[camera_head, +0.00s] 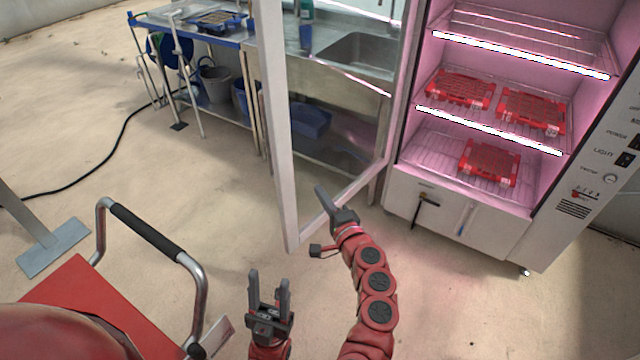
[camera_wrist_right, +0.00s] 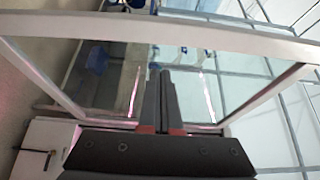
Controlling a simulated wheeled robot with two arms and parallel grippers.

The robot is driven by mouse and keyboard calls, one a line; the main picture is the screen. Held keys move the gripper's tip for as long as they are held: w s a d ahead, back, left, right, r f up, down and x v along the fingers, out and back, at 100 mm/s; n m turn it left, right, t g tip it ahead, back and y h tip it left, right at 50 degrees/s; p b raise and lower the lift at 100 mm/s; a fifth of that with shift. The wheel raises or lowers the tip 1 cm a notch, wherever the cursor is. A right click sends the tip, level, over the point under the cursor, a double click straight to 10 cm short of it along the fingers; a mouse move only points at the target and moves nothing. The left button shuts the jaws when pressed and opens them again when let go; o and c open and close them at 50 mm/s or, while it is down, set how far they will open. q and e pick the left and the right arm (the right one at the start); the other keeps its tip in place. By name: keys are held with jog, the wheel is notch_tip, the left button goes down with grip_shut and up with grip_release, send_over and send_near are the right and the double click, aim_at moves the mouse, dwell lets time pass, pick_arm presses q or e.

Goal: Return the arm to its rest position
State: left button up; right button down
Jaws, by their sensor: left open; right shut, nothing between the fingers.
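My right arm, red with dark joints, reaches up from the bottom of the head view. Its gripper (camera_head: 324,198) is shut and empty, in front of the lower part of the open glass door (camera_head: 283,130). Whether it touches the door cannot be told. In the right wrist view, the shut fingers (camera_wrist_right: 162,75) point at the door's glass, with the white frame (camera_wrist_right: 200,32) around them. My left gripper (camera_head: 269,283) is open and empty, low in the middle of the head view, pointing up.
The growth cabinet (camera_head: 465,215) stands open at right, with red trays (camera_head: 489,163) on its lit shelves. A steel sink bench (camera_head: 340,62) is behind the door. A red cart with a handle (camera_head: 150,235) is at lower left.

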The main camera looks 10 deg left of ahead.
jog(key=shift+s+d, duration=0.25)
jog(key=shift+s, duration=0.35)
jog(key=shift+s+d, duration=0.2)
jog(key=shift+s, duration=0.45)
jog(key=shift+s+d, duration=0.25)
jog(key=shift+s, duration=0.35)
